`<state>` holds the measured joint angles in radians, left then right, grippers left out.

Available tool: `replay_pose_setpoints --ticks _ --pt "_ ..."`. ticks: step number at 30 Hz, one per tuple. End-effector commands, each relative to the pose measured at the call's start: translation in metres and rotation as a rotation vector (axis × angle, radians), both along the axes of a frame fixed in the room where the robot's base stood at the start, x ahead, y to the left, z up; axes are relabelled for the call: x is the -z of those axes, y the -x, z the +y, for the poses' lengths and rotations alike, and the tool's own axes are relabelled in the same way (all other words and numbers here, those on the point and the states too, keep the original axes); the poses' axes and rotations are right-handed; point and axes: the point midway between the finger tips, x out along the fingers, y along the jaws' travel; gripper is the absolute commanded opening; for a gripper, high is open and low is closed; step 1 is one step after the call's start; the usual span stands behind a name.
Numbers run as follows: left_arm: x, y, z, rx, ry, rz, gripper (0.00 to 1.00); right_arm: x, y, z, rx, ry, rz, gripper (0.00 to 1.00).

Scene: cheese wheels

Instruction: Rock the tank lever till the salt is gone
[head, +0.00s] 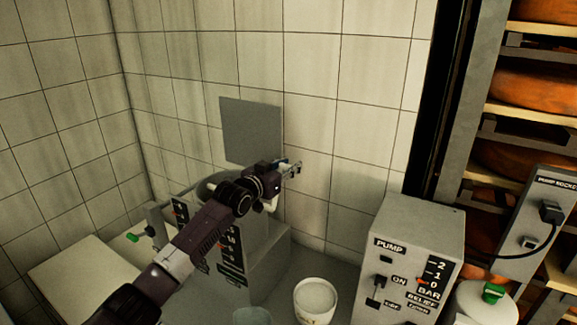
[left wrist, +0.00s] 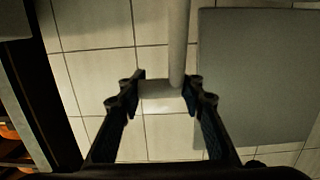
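The grey tank (head: 265,262) stands in the corner, with a dark marked scale on its front, partly behind my left arm. My left gripper (head: 292,168) is above the tank's right side, near the wall. In the left wrist view, a pale lever rod (left wrist: 179,40) comes down to a pale crosspiece (left wrist: 162,90), which fills the gap between the fingertips of my left gripper (left wrist: 164,92). The fingers appear closed on it. The tank's inside is hidden, so I cannot see salt in it. My right gripper is not in view.
A grey plate (head: 252,131) is upright behind the tank. A white bucket (head: 315,302) with pale contents stands in front. The pump box (head: 413,252) is to the right, with cheese shelves (head: 525,92) behind. A pale board (head: 85,283) lies at left.

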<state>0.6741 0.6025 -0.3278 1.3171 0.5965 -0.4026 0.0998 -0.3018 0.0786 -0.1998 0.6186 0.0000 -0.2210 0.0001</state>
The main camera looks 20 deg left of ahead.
Motion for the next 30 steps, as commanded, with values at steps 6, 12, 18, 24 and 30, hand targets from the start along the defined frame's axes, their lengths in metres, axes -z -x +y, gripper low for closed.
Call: replay_pose_setpoints --ticks 6,12,18,24,30 --pt "0.003 0.0 -0.001 0.001 0.0 0.006 0.49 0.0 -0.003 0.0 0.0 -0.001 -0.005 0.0" --pt "0.002 0.001 0.0 0.0 0.001 0.004 0.49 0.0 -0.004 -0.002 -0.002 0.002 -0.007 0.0" --pt "0.002 0.011 0.001 0.001 0.001 0.004 0.49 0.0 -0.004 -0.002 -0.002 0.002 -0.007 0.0" --pt "-0.001 0.041 0.003 0.001 0.0 0.005 0.49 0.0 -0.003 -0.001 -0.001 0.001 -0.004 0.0" --pt "-0.006 0.076 0.005 0.001 -0.003 0.006 0.49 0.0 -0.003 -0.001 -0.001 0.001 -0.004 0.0"
